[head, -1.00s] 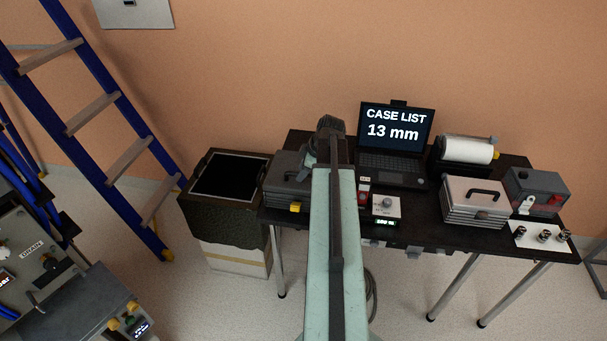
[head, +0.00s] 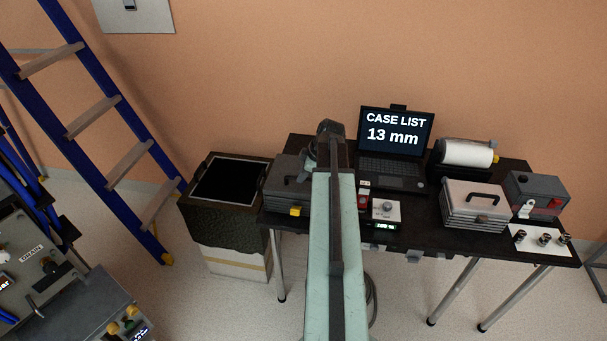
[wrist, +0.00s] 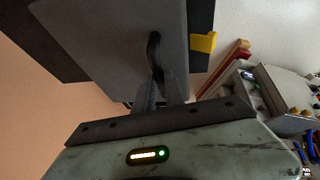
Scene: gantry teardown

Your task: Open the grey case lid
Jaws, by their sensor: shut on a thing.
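The grey case (head: 281,182) stands at the left end of the dark table, its lid looking down, with a yellow latch (head: 295,211) on its front. In the wrist view, the flat grey lid (wrist: 112,40) fills the upper middle, with the yellow latch (wrist: 203,42) at its right edge. The black lid handle (wrist: 153,48) runs down between the fingers of my gripper (wrist: 158,84), which is shut on it. In the head view, my arm hides the fingertips and the right part of the case.
A laptop (head: 393,145) reading "CASE LIST 13 mm" stands behind right of my arm. A light case (head: 474,214), a paper roll (head: 467,152) and a grey box (head: 537,196) fill the table's right side. A black-topped bin (head: 205,216) stands left. A blue ladder (head: 95,125) leans further left.

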